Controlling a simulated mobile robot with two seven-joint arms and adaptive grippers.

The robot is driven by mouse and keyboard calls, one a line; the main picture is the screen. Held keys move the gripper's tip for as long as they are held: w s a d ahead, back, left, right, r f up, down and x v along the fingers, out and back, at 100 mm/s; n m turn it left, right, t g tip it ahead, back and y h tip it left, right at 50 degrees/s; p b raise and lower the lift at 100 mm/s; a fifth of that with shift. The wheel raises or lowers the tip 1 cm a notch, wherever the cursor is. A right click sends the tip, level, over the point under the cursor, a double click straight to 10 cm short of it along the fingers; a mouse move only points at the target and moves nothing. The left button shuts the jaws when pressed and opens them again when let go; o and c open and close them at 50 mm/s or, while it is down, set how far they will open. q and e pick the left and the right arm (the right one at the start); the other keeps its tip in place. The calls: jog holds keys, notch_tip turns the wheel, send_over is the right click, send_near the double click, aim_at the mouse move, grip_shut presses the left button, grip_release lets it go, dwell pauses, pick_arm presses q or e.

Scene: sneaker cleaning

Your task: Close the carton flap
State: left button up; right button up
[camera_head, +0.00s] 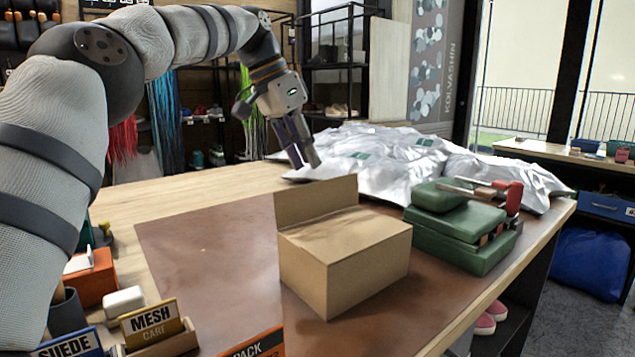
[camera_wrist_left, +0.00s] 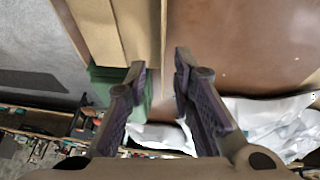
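A brown cardboard carton (camera_head: 345,255) stands on the brown mat in the middle of the head view. Its top looks closed except for one flap (camera_head: 316,199), which stands upright along the back left edge. In the left wrist view the carton (camera_wrist_left: 95,28) is at the upper left, and the flap (camera_wrist_left: 163,35) shows nearly edge-on as a narrow strip. My left gripper (camera_head: 306,163) points down just above and behind the flap, apart from it. Its two fingers (camera_wrist_left: 158,66) have a gap with nothing between them. My right gripper is not in view.
Green boxes (camera_head: 464,227) sit right of the carton, with a red-handled tool on top. Silvery packages (camera_head: 400,162) lie behind. Card holders marked MESH (camera_head: 150,322) and SUEDE (camera_head: 70,345) stand at the front left. The brown mat (camera_head: 210,255) is clear left of the carton.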

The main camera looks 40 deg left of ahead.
aim_at(319, 185)
pick_arm(q)
jog(key=x, duration=0.7)
jog(key=shift+w+f, duration=0.15)
jog(key=shift+w, duration=0.05)
jog(key=shift+c, duration=0.3)
grip_shut()
